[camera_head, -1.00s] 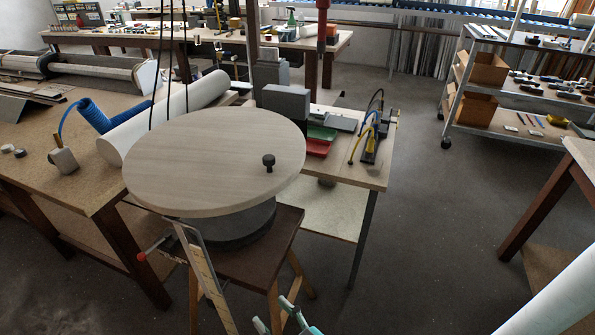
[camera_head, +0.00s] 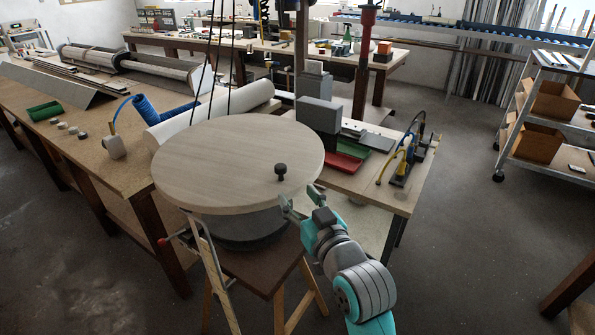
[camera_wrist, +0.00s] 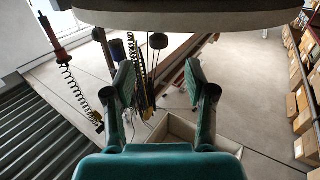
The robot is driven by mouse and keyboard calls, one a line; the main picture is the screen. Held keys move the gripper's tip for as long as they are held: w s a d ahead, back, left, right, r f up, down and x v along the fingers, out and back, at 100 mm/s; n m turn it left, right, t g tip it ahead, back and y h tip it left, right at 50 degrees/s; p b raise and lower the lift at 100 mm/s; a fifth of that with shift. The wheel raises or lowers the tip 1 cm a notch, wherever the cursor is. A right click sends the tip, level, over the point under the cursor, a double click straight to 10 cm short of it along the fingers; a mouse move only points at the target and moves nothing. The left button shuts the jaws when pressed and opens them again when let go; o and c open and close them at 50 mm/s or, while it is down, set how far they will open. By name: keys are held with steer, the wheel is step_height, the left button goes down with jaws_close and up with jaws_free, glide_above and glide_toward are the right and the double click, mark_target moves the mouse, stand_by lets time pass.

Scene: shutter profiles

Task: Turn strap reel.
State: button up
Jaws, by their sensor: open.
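The strap reel has a round, pale wooden top disc (camera_head: 225,165) and a grey body below it, standing on a dark wooden stool. A small black knob (camera_head: 281,170) stands upright on the disc near its right edge. My gripper (camera_head: 301,198) is open and empty at the disc's front right edge, with the knob just beyond it and not between the fingers. Whether a finger touches the rim cannot be told. In the wrist view, the two fingers (camera_wrist: 159,85) are spread apart with nothing held; a broad rounded edge crosses the top.
A white roll (camera_head: 215,115) lies on the bench behind the disc. A small table right of it holds grey blocks, red and green trays (camera_head: 343,162) and a yellow-hosed device (camera_head: 402,158). Thin dark cords hang above the disc. Floor (camera_head: 470,240) at right is clear.

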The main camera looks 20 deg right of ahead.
mark_target(280, 170)
steer(key=w, duration=1.1)
steer(key=shift+a+r, duration=0.15)
steer(key=shift+a, duration=0.05)
steer(key=shift+s, duration=0.1)
jaws_close()
